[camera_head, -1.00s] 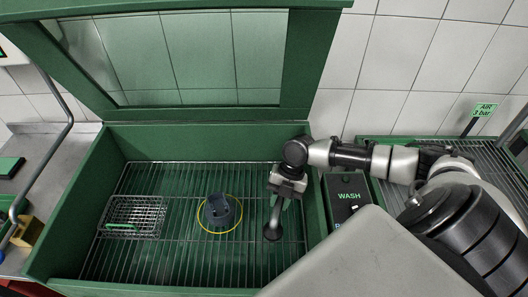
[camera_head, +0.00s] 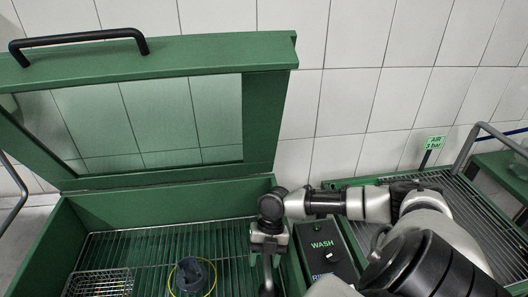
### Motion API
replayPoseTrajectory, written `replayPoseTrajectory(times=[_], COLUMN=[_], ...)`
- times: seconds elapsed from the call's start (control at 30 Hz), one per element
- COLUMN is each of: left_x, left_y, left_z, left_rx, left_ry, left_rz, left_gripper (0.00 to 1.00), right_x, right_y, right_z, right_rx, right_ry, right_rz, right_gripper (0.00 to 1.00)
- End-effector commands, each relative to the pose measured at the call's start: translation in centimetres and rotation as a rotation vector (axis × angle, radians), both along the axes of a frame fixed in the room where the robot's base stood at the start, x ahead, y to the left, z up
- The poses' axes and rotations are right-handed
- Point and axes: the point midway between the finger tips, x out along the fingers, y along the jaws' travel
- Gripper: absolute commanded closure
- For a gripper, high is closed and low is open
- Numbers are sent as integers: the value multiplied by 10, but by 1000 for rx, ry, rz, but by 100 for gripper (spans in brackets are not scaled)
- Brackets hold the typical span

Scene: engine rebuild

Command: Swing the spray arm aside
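The green wash cabinet (camera_head: 110,207) stands with its windowed lid raised. A grey bar that looks like the spray arm (camera_head: 267,271) hangs down inside it at the right, running to a dark end at the bottom picture edge. My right gripper (camera_head: 268,248) points down over the bar's upper end, beside the cabinet's right wall. The two overlap in the view; the fingers are too small and hidden to tell whether they are shut on it. A dark blue-grey part (camera_head: 192,273) stands on the wire rack (camera_head: 150,249), ringed by a yellow circle. My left gripper is not in view.
A wire basket (camera_head: 98,283) sits on the rack at the left, partly cut off. A control panel marked WASH (camera_head: 322,245) is right of the cabinet. My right arm crosses above it. Further right are a grated bench (camera_head: 470,215) and an AIR sign (camera_head: 435,142).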

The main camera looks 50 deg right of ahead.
Motion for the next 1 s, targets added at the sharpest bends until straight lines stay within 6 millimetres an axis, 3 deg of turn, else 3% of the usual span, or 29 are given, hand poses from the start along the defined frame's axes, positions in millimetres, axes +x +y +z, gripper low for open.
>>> replayPoseTrajectory(times=[0.37,0.8,1.0], left_x=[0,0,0], left_y=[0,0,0], left_z=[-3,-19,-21], left_rx=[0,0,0], left_ry=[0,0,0], left_rz=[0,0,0], left_gripper=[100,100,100], right_x=[2,14,15], right_y=[-4,-36,-43], right_z=[6,79,95], right_rx=[-2,-3,-1], right_ry=[-1,-3,0], right_rz=[-1,-1,0], right_gripper=[49,49,49])
